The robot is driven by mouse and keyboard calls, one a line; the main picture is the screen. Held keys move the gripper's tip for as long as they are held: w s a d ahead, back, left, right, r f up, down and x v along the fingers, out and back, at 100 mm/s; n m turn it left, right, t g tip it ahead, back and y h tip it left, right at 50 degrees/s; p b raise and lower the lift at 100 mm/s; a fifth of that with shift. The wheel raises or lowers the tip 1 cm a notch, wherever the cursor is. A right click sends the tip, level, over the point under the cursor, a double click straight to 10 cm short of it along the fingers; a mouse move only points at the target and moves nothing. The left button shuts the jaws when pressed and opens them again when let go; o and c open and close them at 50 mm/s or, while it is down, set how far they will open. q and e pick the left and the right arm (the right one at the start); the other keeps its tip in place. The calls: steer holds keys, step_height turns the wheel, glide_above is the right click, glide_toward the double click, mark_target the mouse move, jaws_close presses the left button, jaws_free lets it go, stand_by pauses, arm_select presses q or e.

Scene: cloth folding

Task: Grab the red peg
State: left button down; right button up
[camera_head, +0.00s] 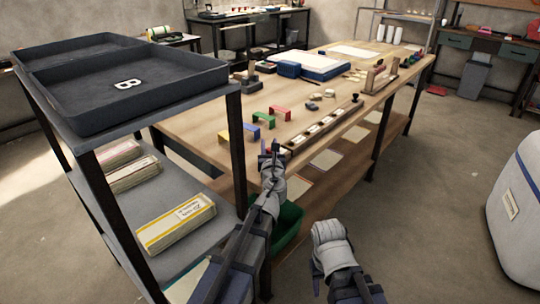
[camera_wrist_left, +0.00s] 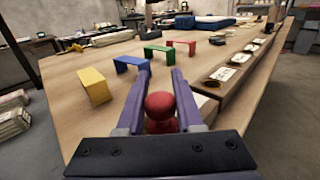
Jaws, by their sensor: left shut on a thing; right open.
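The red peg (camera_wrist_left: 160,108) has a round head and stands between the two fingers of my left gripper (camera_wrist_left: 158,100) in the left wrist view. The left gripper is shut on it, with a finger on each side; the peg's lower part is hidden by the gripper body. In the head view my left gripper (camera_head: 270,150) is at the near corner of the wooden table, and the peg is mostly hidden there. My right gripper (camera_head: 335,285) is low at the bottom of the head view, away from the table; its fingers are hard to make out.
The wooden table (camera_head: 190,122) holds yellow (camera_head: 223,136), blue (camera_head: 251,132), green (camera_head: 263,119) and red (camera_head: 280,112) bridge-shaped blocks. A long strip with labelled recesses (camera_head: 325,125) runs along its right edge. A shelf with a dark tray (camera_head: 60,95) stands close on the left.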

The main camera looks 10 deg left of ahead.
arm_select(q)
steer(key=shift+r, duration=0.1)
step_height(320, 180, up, 10)
steer(key=p, duration=1)
